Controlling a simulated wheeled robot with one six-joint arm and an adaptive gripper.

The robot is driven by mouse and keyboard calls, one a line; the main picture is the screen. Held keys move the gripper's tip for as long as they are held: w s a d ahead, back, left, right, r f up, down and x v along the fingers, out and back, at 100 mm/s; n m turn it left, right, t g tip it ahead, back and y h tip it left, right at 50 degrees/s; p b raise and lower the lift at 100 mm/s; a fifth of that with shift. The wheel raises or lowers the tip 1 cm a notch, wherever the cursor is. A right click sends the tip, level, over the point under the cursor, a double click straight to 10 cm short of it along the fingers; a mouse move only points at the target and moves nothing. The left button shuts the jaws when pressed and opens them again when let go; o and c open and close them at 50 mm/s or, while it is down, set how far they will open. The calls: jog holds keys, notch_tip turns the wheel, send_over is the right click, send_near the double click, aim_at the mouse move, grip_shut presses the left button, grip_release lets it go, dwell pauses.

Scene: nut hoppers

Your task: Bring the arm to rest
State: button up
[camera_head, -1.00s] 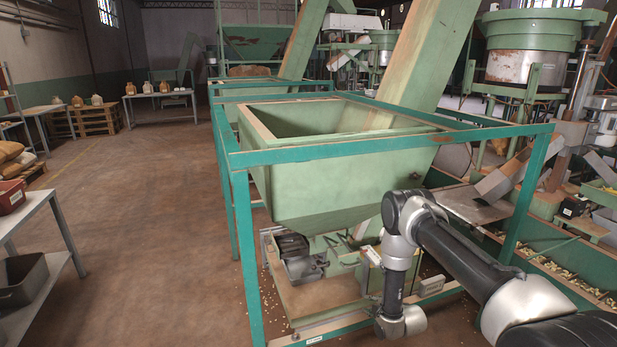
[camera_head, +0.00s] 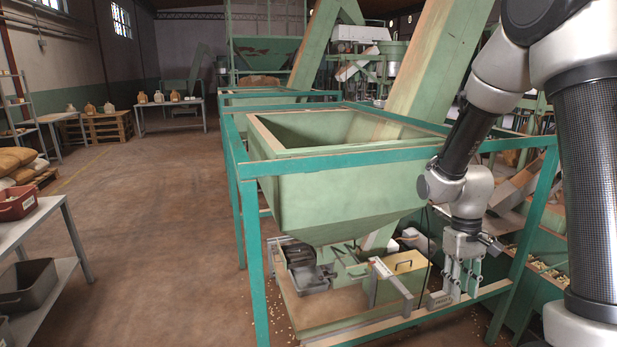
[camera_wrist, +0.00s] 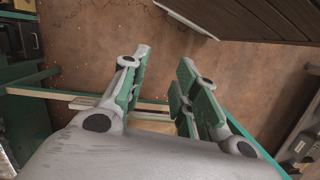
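My gripper (camera_head: 457,296) hangs below my bent arm at the right of the head view, fingers pointing down, by the front right side of the green hopper frame. In the wrist view my gripper (camera_wrist: 165,62) has its two green-padded fingers spread apart. Only brown floor and a strip of frame show between them, and nothing is held. The green hopper (camera_head: 335,185) stands left of my arm, its open top empty as far as I can see.
The teal frame (camera_head: 345,158) surrounds the hopper close to my arm. A yellowish box (camera_head: 402,263) sits low beside my gripper. A grey shelf table (camera_head: 40,225) with bins stands at left. The floor (camera_head: 165,220) between is clear.

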jog(key=s+r+m+t, duration=0.1)
jog(key=s+r+t, duration=0.2)
jog(key=s+r, duration=0.4)
jog(key=s+d+r+m+t, duration=0.1)
jog(key=s+r+t, duration=0.2)
jog(key=s+r, duration=0.5)
notch_tip(320, 180, up, 8)
jog(key=shift+d+f+t, duration=0.15)
jog(key=shift+f+t, duration=0.1)
jog(key=shift+t, duration=0.05)
jog(key=shift+w, duration=0.1)
dwell(0.6)
